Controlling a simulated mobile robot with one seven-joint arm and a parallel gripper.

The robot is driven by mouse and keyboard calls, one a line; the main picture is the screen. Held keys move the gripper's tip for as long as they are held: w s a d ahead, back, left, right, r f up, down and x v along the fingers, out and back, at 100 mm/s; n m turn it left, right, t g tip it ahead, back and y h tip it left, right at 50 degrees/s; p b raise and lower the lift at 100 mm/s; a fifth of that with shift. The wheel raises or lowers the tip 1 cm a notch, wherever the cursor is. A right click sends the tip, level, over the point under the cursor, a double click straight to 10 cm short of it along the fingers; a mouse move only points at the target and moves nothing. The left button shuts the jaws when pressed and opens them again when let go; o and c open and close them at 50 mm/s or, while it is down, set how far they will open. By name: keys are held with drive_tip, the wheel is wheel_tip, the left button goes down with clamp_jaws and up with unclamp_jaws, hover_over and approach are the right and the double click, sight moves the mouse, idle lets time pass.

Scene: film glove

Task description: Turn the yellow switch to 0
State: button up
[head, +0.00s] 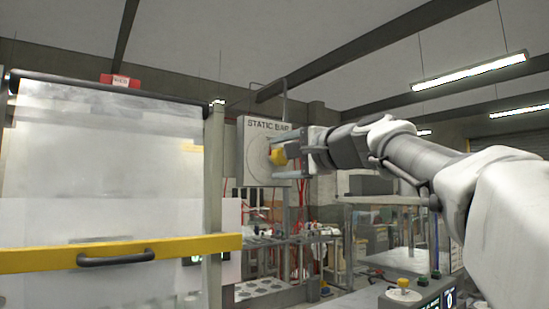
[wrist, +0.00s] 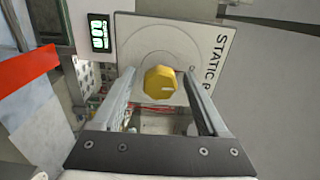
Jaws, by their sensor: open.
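The yellow switch (head: 278,156) is a round knob on the front of a pale box (head: 254,165) lettered "STATIC BAR". In the wrist view the yellow switch (wrist: 158,80) has a faceted rim and a short white mark toward its lower right. A pale ring surrounds it on the box face (wrist: 135,35). My gripper (head: 280,158) is open, with one finger above the switch and one below it in the head view. In the wrist view the switch appears between the fingers of my gripper (wrist: 160,76), with gaps on both sides. I cannot tell whether either finger touches it.
A post (head: 213,190) and a translucent panel with a yellow bar (head: 180,250) stand left of the box. Shelves with red tubing (head: 290,245) are below. In the wrist view a small green-lit display (wrist: 99,33) is beside the box.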

drive_tip(key=b+v, duration=0.1)
drive_tip(key=v, duration=1.6)
drive_tip(key=shift+s+d+b, duration=0.2)
drive_tip(key=shift+b, duration=0.2)
drive_tip(key=s+f+n+g+h+p, duration=0.2)
drive_tip(key=s+f, duration=0.3)
drive_tip(key=f, duration=0.8)
drive_tip(key=s+f+n+g+h+p, duration=0.2)
drive_tip(key=s+f+n+g+h, duration=0.2)
drive_tip(key=f, duration=0.9)
drive_tip(key=s+d+f+n+g+h+p, duration=0.1)
drive_tip(key=s+f+n+g+h+p, duration=0.2)
drive_tip(key=s+f, duration=0.4)
wheel_tip(320, 180, down, 6)
drive_tip(key=shift+f+n+h, duration=0.25)
drive_tip(key=shift+n+h, duration=0.25)
drive_tip(key=shift+n, duration=0.5)
